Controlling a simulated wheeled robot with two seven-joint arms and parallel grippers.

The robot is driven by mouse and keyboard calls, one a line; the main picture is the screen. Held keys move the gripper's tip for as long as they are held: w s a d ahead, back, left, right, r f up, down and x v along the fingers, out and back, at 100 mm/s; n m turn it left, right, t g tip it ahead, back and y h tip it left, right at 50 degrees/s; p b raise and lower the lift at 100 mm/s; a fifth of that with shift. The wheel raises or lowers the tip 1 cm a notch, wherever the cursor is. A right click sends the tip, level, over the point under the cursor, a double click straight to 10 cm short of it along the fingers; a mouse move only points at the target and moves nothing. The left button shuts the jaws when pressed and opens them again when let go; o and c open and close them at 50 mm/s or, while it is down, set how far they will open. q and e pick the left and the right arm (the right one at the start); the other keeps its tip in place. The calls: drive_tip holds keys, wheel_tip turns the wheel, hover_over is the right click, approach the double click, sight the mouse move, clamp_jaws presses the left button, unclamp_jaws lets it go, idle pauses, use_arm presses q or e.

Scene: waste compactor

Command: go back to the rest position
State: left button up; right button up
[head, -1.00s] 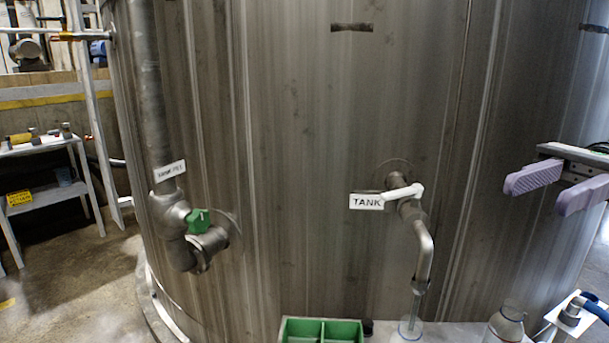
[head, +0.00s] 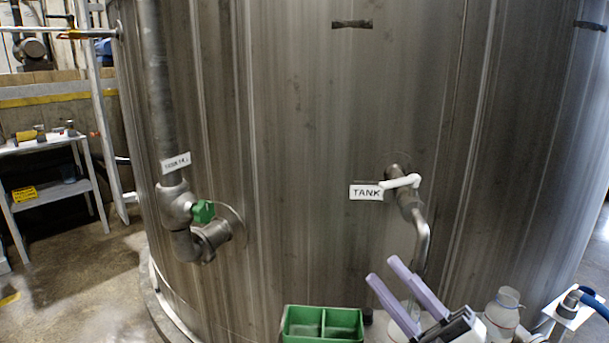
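My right gripper (head: 392,288) is low in the right half of the head view, its two purple fingers pointing up and to the left. The fingers are apart with nothing between them. It passes in front of the lower part of the tap pipe (head: 421,250) and partly hides a clear container below it. My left gripper is not in view. The large metal tank (head: 320,130) fills the middle, with a white-handled tap (head: 400,182) beside a "TANK" label (head: 366,192).
A green divided bin (head: 322,322) stands left of the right gripper. A clear bottle (head: 503,312) and a blue hose fitting (head: 570,300) are to its right. A green-handled valve (head: 203,211) sticks out from the tank at left. A grey shelf (head: 50,190) stands far left.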

drive_tip(key=s+f+m+g+h, duration=0.1)
drive_tip(key=s+f+m+h, duration=0.3)
drive_tip(key=f, duration=0.4)
drive_tip(key=s+d+f+m+h, duration=0.15)
drive_tip(key=f+m+h, duration=0.25)
drive_tip(key=f+m, duration=0.4)
drive_tip(key=s+a+f+m+g+h, duration=0.1)
drive_tip(key=s+f+m+h, duration=0.35)
drive_tip(key=f, duration=0.45)
drive_tip(key=s+f+m+g+h, duration=0.2)
drive_tip(key=s+f+m+g, duration=0.3)
drive_tip(key=s+f, duration=0.7)
drive_tip(key=s+g, duration=0.1)
drive_tip(key=s, duration=0.2)
drive_tip(key=shift+s+d+f+g+b, duration=0.2)
drive_tip(key=shift+s+f+g+b, duration=0.1)
drive_tip(key=shift+s+b, duration=0.1)
